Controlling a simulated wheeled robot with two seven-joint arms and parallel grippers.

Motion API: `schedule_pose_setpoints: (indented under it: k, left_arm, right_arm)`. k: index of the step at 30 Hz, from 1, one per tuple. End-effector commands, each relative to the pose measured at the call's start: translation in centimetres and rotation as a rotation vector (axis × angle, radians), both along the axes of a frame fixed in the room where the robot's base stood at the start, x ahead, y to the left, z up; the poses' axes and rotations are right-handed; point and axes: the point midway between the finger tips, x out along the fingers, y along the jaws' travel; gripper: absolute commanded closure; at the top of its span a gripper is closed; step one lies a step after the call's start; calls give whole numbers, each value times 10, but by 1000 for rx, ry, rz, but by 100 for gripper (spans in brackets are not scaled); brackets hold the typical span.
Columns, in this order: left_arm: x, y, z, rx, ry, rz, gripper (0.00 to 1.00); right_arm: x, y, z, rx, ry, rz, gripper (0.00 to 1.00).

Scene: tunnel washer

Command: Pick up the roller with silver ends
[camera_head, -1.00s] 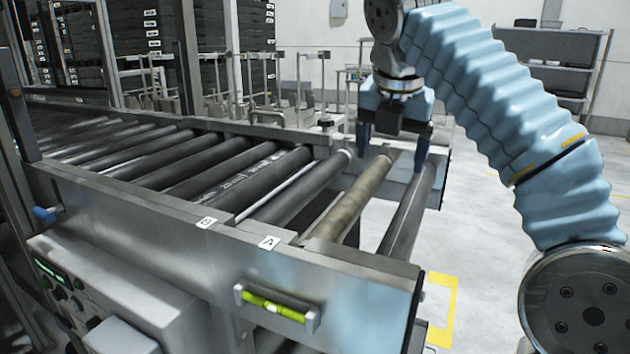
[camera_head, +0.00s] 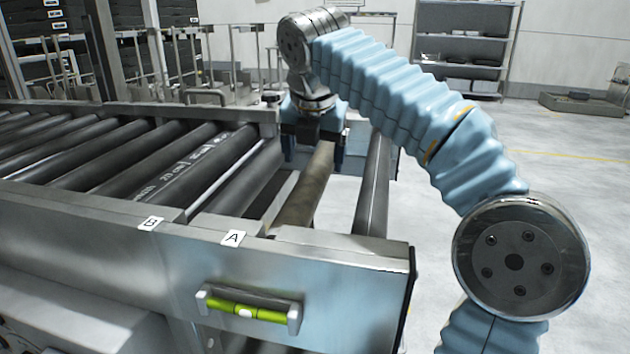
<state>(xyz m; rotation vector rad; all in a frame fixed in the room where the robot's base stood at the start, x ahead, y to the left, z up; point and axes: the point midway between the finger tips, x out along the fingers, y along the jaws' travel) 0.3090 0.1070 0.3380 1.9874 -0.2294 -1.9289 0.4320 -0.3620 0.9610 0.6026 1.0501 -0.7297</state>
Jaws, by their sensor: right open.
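Several rollers lie side by side across a grey metal conveyor frame. One is tan-brown (camera_head: 303,193), between the dark roller (camera_head: 238,182) near label A and a dark grey roller (camera_head: 373,185) at the right end. My right gripper (camera_head: 313,158) is at the tan-brown roller's far end, pointing down, with one finger on each side of it. The jaws are open, and contact cannot be told. The gripper hides that far end, and the frame hides the near end. I cannot clearly see silver ends on any roller. My left gripper is out of view.
The frame's front rail carries labels B (camera_head: 151,223) and A (camera_head: 232,238) and a green spirit level (camera_head: 247,309). Metal posts and rails stand behind. A shelf (camera_head: 465,48) stands far back. The floor (camera_head: 575,190) at right is open.

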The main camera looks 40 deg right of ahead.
Motion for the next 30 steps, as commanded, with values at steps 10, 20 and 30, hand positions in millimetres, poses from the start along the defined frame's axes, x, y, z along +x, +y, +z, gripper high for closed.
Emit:
schedule_pose_setpoints:
  k: [10,20,30]
  left_arm:
    - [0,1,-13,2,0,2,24]
    - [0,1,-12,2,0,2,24]
    - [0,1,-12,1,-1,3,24]
  right_arm:
    - [10,-13,-40,1,0,-1,17]
    - [10,-12,-40,1,0,-1,40]
    - [10,-12,-39,1,0,-1,92]
